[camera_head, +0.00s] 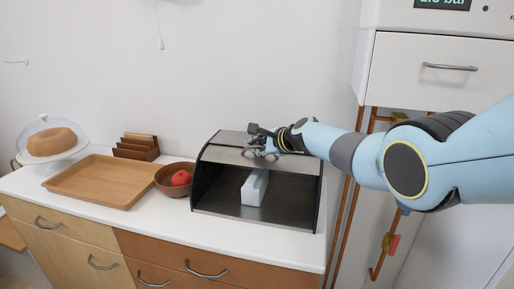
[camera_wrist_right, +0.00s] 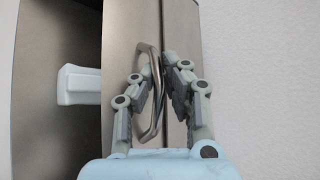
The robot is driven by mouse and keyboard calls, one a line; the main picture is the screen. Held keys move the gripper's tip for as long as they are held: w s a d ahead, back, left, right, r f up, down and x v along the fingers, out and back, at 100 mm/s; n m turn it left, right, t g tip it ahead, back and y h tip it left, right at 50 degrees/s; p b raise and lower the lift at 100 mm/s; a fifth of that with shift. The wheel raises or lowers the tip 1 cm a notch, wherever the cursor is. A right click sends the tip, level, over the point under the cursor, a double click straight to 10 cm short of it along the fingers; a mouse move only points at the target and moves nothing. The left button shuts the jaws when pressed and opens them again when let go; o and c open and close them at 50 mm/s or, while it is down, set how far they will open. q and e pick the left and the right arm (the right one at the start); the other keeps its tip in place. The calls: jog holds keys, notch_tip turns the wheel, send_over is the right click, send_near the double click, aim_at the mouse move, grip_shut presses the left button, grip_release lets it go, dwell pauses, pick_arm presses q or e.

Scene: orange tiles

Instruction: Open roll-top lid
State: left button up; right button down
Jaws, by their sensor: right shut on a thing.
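The bread box with the roll-top lid stands on the white counter, with dark sides. Its metal lid (camera_head: 230,157) is rolled up toward the top, and the front is largely open. A pale block-shaped thing (camera_head: 254,187) lies inside; it also shows in the right wrist view (camera_wrist_right: 80,85). My right gripper (camera_head: 262,146) is at the lid's front edge. In the right wrist view, its fingers (camera_wrist_right: 160,90) are around the lid's curved metal handle (camera_wrist_right: 150,75), shut on it. My left gripper is in neither view.
A bowl (camera_head: 168,187) with a red fruit (camera_head: 181,178) stands close to the box's left side. A white wall unit (camera_head: 440,75) with pipes below is at right.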

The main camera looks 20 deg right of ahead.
jog(key=c, duration=1.4)
grip_release()
jog(key=shift+s, duration=0.15)
jog(key=v, duration=1.1)
jog(key=shift+s+d+r, duration=0.2)
jog(key=shift+s+r, duration=0.05)
